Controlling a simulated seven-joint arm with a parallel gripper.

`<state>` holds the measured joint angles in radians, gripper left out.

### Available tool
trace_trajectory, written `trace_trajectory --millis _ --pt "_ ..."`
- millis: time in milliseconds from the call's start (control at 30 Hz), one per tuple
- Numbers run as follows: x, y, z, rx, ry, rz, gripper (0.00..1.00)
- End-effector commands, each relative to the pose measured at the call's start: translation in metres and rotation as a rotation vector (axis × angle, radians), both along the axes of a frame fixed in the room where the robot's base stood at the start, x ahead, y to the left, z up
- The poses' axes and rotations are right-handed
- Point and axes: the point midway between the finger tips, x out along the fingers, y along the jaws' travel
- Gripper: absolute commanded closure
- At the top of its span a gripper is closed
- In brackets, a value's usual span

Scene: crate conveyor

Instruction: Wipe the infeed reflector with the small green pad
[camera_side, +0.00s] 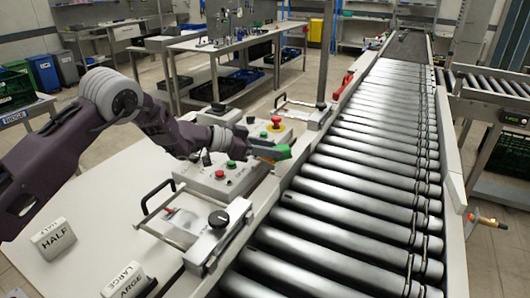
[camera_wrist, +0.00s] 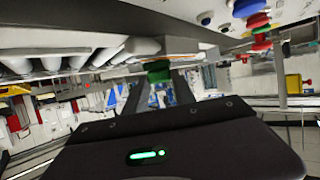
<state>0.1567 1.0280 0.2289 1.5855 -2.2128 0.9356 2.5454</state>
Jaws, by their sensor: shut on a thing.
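My gripper (camera_side: 262,146) is over the control boxes, at the left edge of the roller conveyor, in the side view. It is shut on the small green pad (camera_side: 274,153), which sticks out toward the rollers. In the wrist view the green pad (camera_wrist: 158,70) shows between the two dark fingertips of my gripper (camera_wrist: 157,80). I cannot pick out the infeed reflector for certain in either view. Whether the pad touches anything besides the fingers cannot be told.
A box with a red mushroom button (camera_side: 276,121) stands just behind my gripper, and a button box (camera_side: 223,177) is below it. A framed clamp plate (camera_side: 190,217) with a black handle is in front. The conveyor rollers (camera_side: 345,205) are bare. White HALF (camera_side: 54,238) and LARGE (camera_side: 127,281) blocks are at lower left.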

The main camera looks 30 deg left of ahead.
Motion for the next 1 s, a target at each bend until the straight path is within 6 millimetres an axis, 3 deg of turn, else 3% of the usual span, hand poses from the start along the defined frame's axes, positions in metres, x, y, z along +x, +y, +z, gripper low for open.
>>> trace_trajectory --millis 233,1000 --pt "0.023 0.001 -0.001 0.001 0.001 0.003 1.00" --pt "-0.045 0.001 0.001 0.002 0.003 0.001 1.00"
